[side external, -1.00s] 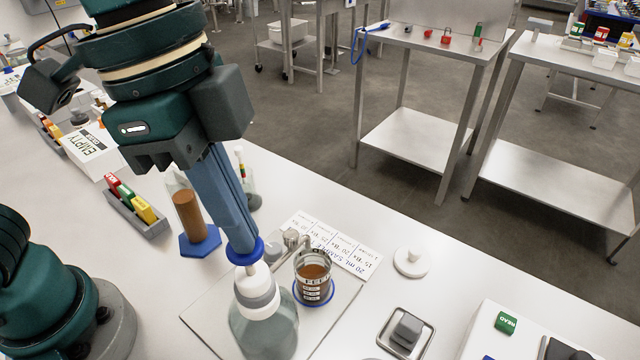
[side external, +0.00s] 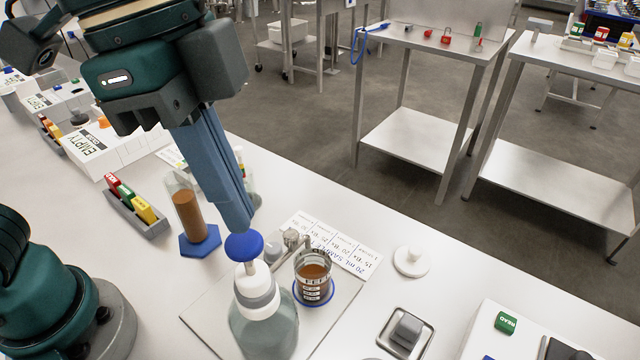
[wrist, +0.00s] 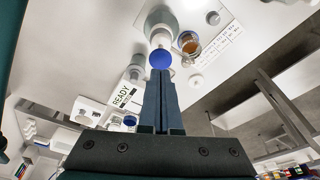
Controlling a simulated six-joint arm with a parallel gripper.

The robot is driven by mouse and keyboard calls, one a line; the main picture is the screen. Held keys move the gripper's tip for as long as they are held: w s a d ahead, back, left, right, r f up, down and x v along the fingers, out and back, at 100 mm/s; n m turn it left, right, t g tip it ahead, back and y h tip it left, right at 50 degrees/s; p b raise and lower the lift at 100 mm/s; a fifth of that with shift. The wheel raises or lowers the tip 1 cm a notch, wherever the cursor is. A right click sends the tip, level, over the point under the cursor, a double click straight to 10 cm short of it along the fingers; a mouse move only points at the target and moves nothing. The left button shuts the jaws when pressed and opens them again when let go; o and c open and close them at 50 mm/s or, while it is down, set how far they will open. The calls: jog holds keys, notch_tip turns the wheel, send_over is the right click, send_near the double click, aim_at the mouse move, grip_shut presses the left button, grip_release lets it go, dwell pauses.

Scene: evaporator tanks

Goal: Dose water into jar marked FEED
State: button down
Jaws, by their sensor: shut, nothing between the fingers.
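A dispenser bottle (side external: 264,325) with a white collar and a blue pump cap (side external: 244,247) stands on a pale tray (side external: 205,318). A small jar (side external: 313,278) with brown liquid and a dark marked band stands to its right on a blue ring, near the bottle's spout (side external: 292,238). The marking is too small to read fully. My gripper (side external: 243,226) is shut and empty, its long blue fingers pointing down just above the pump cap. In the wrist view the fingertips (wrist: 160,74) are by the blue cap (wrist: 160,59), and the jar (wrist: 188,42) is beside it.
A label card (side external: 330,246) lies behind the jar. A cylinder of brown liquid on a blue hexagonal base (side external: 201,240) stands to the left, near a rack of coloured blocks (side external: 137,208). A white lid (side external: 411,262) and a small metal dish (side external: 405,332) lie to the right.

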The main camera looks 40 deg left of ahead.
jog(key=shift+w+d+v, duration=0.1)
jog(key=shift+d+v, duration=0.1)
jog(key=shift+v, duration=0.9)
jog(key=shift+w+d+v, duration=0.15)
jog(key=shift+d+v, duration=0.05)
jog(key=shift+v, duration=0.9)
jog(key=shift+r, duration=0.1)
jog(key=shift+w+a+r, duration=0.2)
jog(key=shift+a, duration=0.1)
jog(key=a+f+n+t, duration=0.2)
jog(key=a+n, duration=0.4)
jog(key=a, duration=0.4)
jog(key=a+f+n+t+y, duration=0.1)
jog(key=a+f+n, duration=0.1)
jog(key=f, duration=0.3)
jog(key=s+a+f+n+t+y, duration=0.1)
jog(key=a+f+n, duration=0.1)
jog(key=f+n, duration=0.2)
jog(key=shift+a+f, duration=0.4)
jog(key=shift+f, duration=0.05)
